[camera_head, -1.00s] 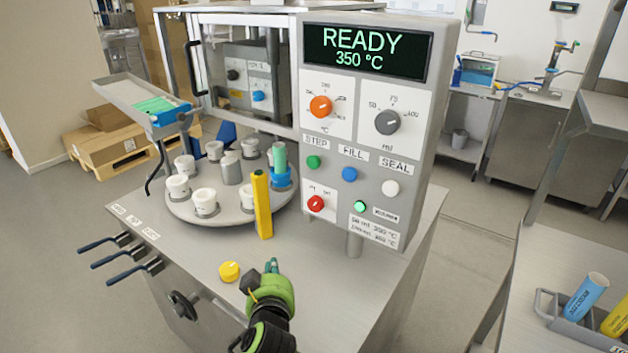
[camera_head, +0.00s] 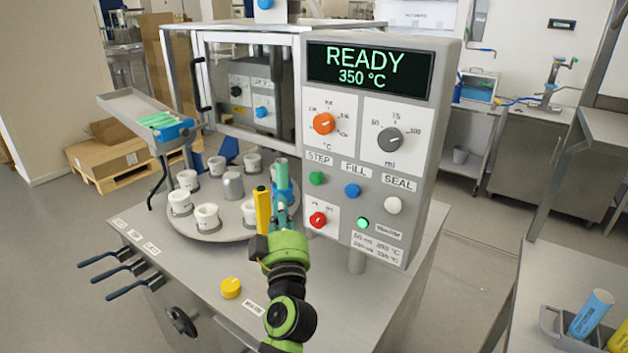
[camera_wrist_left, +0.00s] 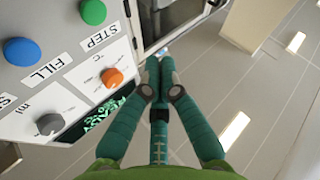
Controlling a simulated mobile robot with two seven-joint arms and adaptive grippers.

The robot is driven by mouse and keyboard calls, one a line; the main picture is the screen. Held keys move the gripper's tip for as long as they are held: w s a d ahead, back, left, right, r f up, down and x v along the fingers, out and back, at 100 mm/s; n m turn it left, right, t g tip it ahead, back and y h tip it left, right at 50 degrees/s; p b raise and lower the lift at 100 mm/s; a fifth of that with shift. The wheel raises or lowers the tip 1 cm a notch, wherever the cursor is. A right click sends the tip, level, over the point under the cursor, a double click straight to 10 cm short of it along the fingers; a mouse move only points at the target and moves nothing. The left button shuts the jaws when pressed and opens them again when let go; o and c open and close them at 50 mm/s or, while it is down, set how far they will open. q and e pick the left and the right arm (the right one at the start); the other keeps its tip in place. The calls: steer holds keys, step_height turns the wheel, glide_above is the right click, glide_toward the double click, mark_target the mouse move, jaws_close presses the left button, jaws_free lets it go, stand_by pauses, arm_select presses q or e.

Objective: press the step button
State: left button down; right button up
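The green step button (camera_head: 316,179) is on the grey control panel (camera_head: 447,140), under the STEP label. In the left wrist view the step button (camera_wrist_left: 93,11) is at the top left, left of the fingers and apart from them. My left gripper (camera_head: 281,200) is in front of the turntable, left of and a little below the button. In the left wrist view the teal fingertips (camera_wrist_left: 160,75) are together, with nothing seen between them. My right gripper is in neither view.
The blue fill button (camera_head: 352,191) and white seal button (camera_head: 393,206) sit to the right. The turntable (camera_head: 235,234) carries several white cups. A yellow post (camera_head: 263,212) stands beside my gripper. A yellow button (camera_head: 231,288) is on the counter.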

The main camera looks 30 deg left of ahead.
mark_target(316, 178)
arm_select(q)
steer(key=w+b, duration=0.2)
steer(key=w, duration=0.6)
steer(key=shift+w+d, duration=0.25)
steer(key=shift+d, duration=0.1)
stand_by(1.1)
steer(key=shift+w+b, duration=0.45)
steer(key=shift+b, duration=0.35)
